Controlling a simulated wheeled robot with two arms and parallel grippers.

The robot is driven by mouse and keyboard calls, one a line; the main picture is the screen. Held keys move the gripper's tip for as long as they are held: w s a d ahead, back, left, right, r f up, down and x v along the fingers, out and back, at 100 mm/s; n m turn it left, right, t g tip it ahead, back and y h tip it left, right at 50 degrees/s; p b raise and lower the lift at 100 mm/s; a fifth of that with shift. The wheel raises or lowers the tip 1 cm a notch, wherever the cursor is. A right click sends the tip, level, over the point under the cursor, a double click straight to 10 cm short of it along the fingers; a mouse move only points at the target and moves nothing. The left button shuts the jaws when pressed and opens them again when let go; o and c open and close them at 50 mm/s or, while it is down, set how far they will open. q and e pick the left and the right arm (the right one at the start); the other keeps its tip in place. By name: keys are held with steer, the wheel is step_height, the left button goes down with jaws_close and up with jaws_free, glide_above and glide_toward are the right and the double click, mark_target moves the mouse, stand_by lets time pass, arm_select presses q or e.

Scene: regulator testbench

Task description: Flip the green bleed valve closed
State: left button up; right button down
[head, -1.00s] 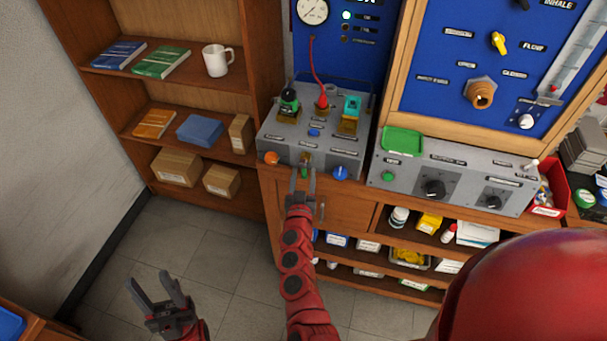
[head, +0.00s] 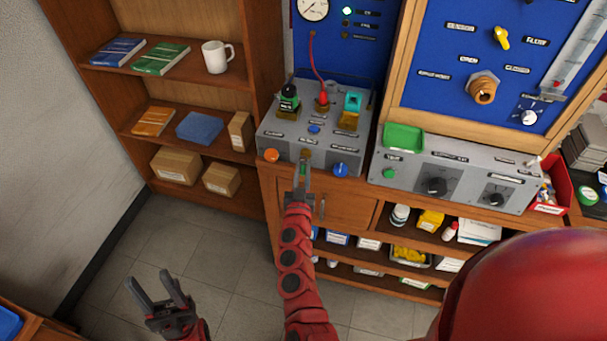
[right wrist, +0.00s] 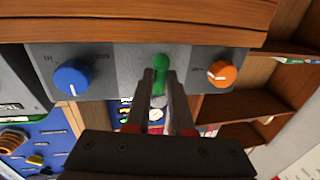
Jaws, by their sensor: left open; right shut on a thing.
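The green bleed valve (right wrist: 161,62) sits on the front face of the grey test box (right wrist: 118,64), between a blue knob (right wrist: 73,77) and an orange knob (right wrist: 222,74). My right gripper (right wrist: 160,75) is shut on the green valve, with a fingertip on each side of it. In the head view this right gripper (head: 302,169) is at the box's front face and hides most of the valve. My left gripper (head: 155,288) is open and empty, low over the floor at the left, far from the box.
A black-capped green fitting (head: 289,98), a red plug with a cable (head: 323,98) and a teal-topped part (head: 353,102) stand on the box. A second grey panel with knobs (head: 460,178) is to the right. Wooden shelves (head: 120,68) stand at the left.

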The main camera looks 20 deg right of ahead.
steer(key=c, duration=0.8)
jaws_free()
steer(key=b+v, duration=0.2)
steer(key=v, duration=1.5)
steer(key=shift+s, duration=0.25)
